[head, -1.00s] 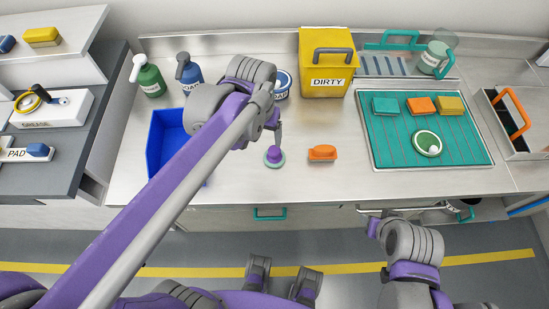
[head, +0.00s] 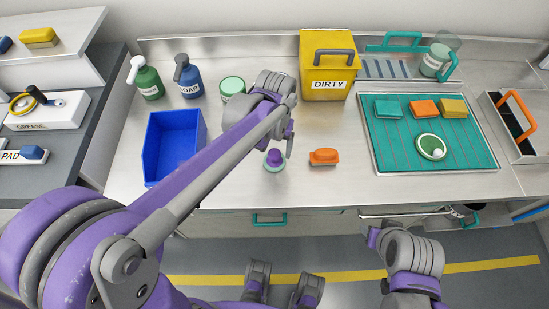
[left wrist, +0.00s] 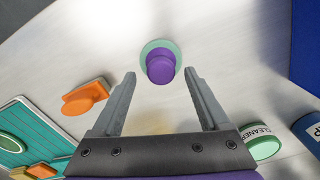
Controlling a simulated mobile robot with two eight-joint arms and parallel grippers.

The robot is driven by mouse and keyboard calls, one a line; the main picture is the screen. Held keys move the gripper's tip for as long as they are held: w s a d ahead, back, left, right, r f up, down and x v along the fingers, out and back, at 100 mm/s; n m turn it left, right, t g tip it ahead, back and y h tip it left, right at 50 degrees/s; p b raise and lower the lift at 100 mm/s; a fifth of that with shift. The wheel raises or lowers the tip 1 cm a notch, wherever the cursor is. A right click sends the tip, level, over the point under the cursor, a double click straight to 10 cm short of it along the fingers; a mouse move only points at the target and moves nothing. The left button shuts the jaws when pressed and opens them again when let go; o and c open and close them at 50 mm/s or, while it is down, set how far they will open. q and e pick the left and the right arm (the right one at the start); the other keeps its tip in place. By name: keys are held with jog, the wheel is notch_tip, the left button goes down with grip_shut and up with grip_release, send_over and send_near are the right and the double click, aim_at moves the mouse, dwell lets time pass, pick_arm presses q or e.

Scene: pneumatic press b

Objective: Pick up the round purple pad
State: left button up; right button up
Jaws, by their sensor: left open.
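The round purple pad (head: 274,157) sits on the steel worktop, with a purple knob on a pale green disc. In the left wrist view the pad (left wrist: 160,66) lies ahead of the jaws, centred between the fingertips. My left gripper (head: 289,146) is just right of and above the pad in the head view. The left wrist view shows its two fingers (left wrist: 160,73) apart with nothing gripped. Part of my right arm (head: 410,255) shows at the lower right, in front of the counter; its jaw state is unclear.
An orange pad (head: 324,156) lies close right of the purple one. A blue bin (head: 172,145) stands left, bottles and a green-lidded jar (head: 232,86) behind. The yellow DIRTY box (head: 327,70) is at the back; a teal tray (head: 385,155) with pads is right.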

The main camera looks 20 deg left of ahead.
pick_arm(q)
jog(key=shift+a+f, duration=0.1)
jog(key=shift+f, duration=1.25)
jog(key=shift+s, duration=0.1)
grip_shut()
